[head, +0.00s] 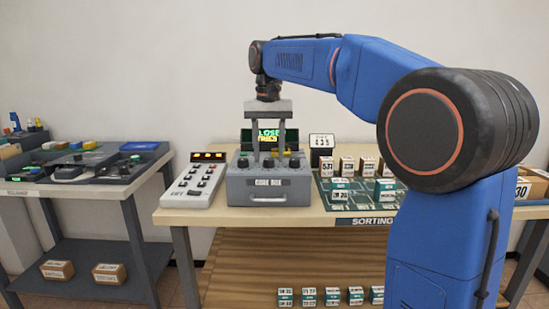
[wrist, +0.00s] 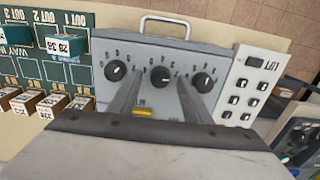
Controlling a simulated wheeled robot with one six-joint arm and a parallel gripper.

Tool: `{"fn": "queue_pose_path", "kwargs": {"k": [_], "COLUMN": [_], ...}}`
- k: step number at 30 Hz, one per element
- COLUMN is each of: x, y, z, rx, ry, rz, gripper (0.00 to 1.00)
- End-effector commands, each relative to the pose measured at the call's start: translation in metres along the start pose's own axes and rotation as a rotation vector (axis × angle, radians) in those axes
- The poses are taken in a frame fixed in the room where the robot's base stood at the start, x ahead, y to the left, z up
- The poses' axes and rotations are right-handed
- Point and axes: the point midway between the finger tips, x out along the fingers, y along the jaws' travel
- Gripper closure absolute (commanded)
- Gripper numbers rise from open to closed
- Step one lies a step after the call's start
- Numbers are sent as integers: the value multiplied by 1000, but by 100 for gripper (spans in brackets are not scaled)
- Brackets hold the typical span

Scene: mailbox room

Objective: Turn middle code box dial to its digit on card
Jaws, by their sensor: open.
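The grey code box (head: 268,188) stands on the sorting table with three dark dials in a row on top. My gripper (head: 268,156) points down over it, fingers apart and empty. In the wrist view the middle dial (wrist: 160,76) sits between my fingertips (wrist: 159,82), with a gap to each; contact cannot be told. Its pale mark points roughly right in that view. The left dial (wrist: 115,70) and right dial (wrist: 203,82) lie outside the fingers. The white code card (head: 321,141) stands behind the box to the right; its small digits look like 435, but are blurred.
A lift keypad (head: 196,182) stands close left of the box. A dark sign (head: 270,139) with green and yellow letters is behind it. A green sorting board (head: 345,200) with several small boxes lies right. A separate grey table (head: 80,170) is at the left.

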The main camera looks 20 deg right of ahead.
Motion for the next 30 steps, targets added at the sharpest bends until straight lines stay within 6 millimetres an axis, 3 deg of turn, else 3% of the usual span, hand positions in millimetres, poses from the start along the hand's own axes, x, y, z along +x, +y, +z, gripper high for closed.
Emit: {"fn": "queue_pose_path", "kwargs": {"k": [13, 14, 19, 30], "x": [12, 12, 11, 11], "y": [-4, -4, -4, -4], "z": [-5, -5, -5, -5], "rx": [0, 0, 0, -52], "ry": [0, 0, 0, 1], "rz": [0, 0, 0, 0], "gripper": [55, 58, 97, 96]}}
